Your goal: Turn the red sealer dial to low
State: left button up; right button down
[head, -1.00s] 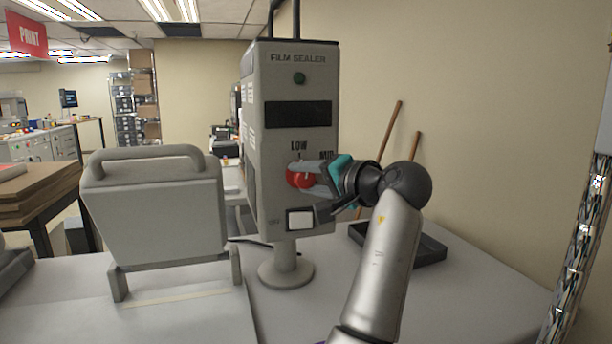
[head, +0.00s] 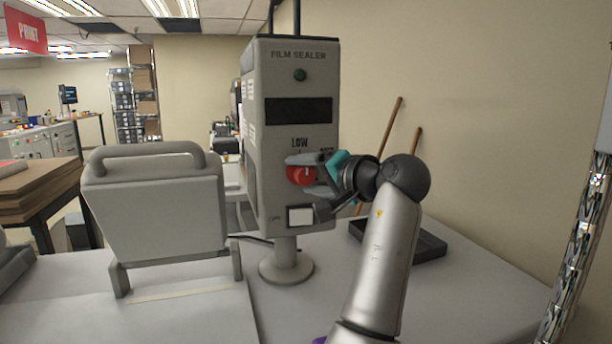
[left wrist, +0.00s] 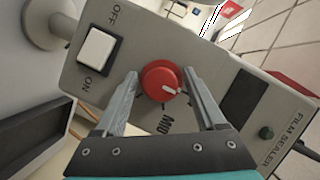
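The red dial (head: 300,175) sits on the front of the grey film sealer (head: 298,85), under the LOW label (head: 300,142). In the left wrist view the dial (left wrist: 158,78) shows a white pointer mark, turned roughly toward the FILM SEALER lettering, the panel's top. MID is printed beside it; LOW is not readable there. My left gripper (head: 308,174) has its fingers on opposite sides of the dial. In the left wrist view the fingers (left wrist: 161,74) straddle it closely, with what look like narrow gaps.
A white OFF/ON switch (head: 300,216) is just below the dial. A grey handled machine (head: 155,215) stands left on the table. A dark tray (head: 430,247) lies behind my arm, and two wooden rods lean on the wall.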

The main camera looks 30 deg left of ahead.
pick_arm(q)
jog(key=b+v, duration=0.1)
jog(key=v, duration=1.4)
jog(key=shift+d, duration=0.15)
jog(key=shift+w, duration=0.1)
